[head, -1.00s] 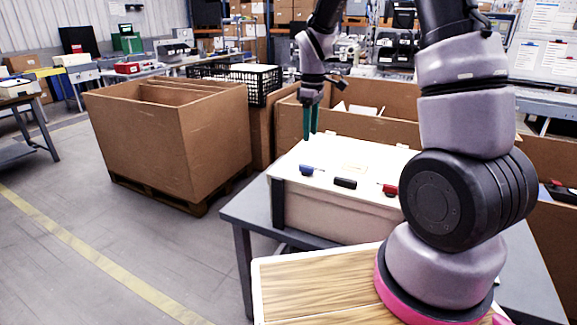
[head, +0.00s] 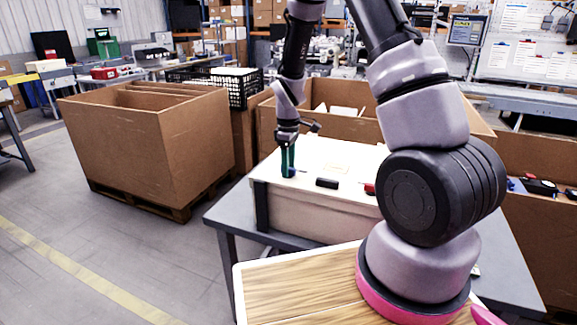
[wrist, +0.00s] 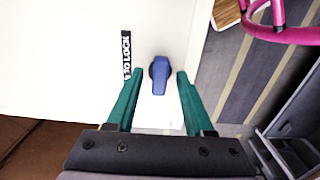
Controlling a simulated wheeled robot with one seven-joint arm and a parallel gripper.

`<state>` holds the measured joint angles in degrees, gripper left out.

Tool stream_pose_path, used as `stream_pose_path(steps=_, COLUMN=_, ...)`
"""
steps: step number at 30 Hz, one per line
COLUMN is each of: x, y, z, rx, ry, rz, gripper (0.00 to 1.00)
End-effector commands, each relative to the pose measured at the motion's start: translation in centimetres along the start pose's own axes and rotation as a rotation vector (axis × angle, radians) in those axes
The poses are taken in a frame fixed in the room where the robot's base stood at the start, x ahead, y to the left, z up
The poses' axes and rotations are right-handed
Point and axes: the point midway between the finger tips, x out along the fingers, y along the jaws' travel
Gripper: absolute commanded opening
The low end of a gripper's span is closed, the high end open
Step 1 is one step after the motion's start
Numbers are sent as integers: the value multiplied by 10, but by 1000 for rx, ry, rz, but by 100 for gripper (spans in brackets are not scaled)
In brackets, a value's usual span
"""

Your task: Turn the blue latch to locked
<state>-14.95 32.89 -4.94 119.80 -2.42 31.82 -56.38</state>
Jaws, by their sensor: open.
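The blue latch (wrist: 158,78) sits on the white top of a box (head: 345,160). In the wrist view it lies between the two green fingers of my gripper (wrist: 157,85), with a gap on each side. It points roughly toward the gripper, slightly tilted. A black label reading "TO LOCK" (wrist: 127,55) is beside it on the left. In the head view my open gripper (head: 288,172) is lowered over the latch, and its fingers hide most of it. Whether the fingertips touch the latch cannot be told.
A black latch (head: 327,183) and a red latch (head: 369,189) sit to the right on the same box top. The box stands on a grey table (head: 228,212). Large cardboard boxes (head: 150,140) stand left and behind. A wooden-topped surface (head: 290,290) is in front.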

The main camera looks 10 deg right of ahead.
Motion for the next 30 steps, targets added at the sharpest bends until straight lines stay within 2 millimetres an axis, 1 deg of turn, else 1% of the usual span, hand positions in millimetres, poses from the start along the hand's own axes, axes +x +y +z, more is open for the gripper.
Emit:
stream_pose_path(steps=4, x=0, y=0, z=0, rx=0, ry=0, rz=0, gripper=52)
stream_pose_path(steps=5, x=0, y=0, z=0, rx=0, ry=0, rz=0, gripper=49)
stream_pose_path(steps=6, x=0, y=0, z=0, rx=0, ry=0, rz=0, gripper=33)
stream_pose_path(steps=9, x=0, y=0, z=0, rx=0, ry=0, rz=0, gripper=0)
stream_pose_path(steps=20, x=0, y=0, z=0, rx=30, ry=0, rz=0, gripper=0)
stream_pose_path(steps=26, x=-1, y=0, z=0, rx=126, ry=0, rz=0, gripper=0)
stream_pose_path(steps=30, x=-1, y=0, z=0, rx=234, ry=0, rz=0, gripper=0)
